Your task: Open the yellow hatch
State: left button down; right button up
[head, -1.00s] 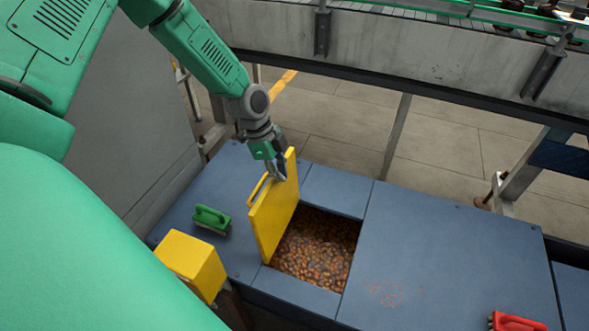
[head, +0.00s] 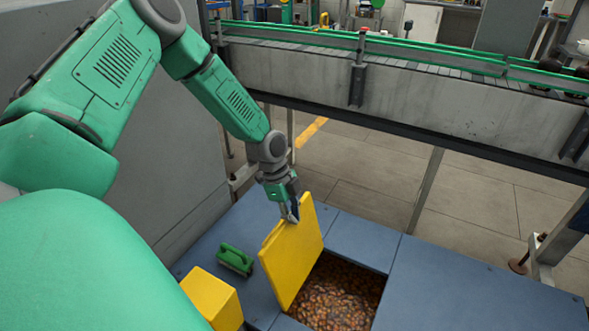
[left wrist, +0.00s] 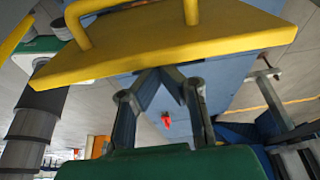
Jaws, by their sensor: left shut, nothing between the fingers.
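The yellow hatch (head: 290,255) stands raised and tilted on the left side of a square opening (head: 338,292) full of small brown-orange pieces. My left gripper (head: 292,213) is at the hatch's upper edge, with its fingers shut and nothing between them. In the left wrist view, the shut fingertips (left wrist: 166,72) meet right by the edge of the hatch (left wrist: 190,45), and the hatch's yellow handle (left wrist: 135,10) shows on the face beyond. I cannot tell whether the fingers touch the hatch. My right gripper is not in view.
A yellow box (head: 212,299) is at the deck's near left. A grey conveyor (head: 430,95) runs behind, and a grey wall (head: 150,150) stands on the left.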

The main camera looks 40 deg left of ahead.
pick_arm(q)
jog(key=v, duration=0.3)
jog(key=d+p+v, duration=0.1)
jog(key=v, duration=0.1)
jog(key=p+v, duration=0.1)
jog(key=v, duration=0.2)
jog(key=shift+w+d+r, duration=0.1)
jog(key=shift+w+r, duration=0.15)
jog(key=shift+r, duration=0.3)
jog(key=shift+a+r, duration=0.25)
jog(key=shift+a, duration=0.05)
jog(key=s+d+f+n+g+y, duration=0.1)
jog(key=s+d+f+n+y, duration=0.1)
jog(key=s+d+f+n, duration=1)
jog(key=s+d+f+n+y, duration=0.1)
jog(key=s, duration=0.4)
jog(key=s+d+f+n, duration=0.1)
jog(key=s+d, duration=0.1)
jog(key=s, duration=0.4)
jog(key=shift+s+d+f+y+b, duration=0.25)
jog(key=shift+s+d+y+b, duration=0.05)
jog(key=shift+y, duration=0.1)
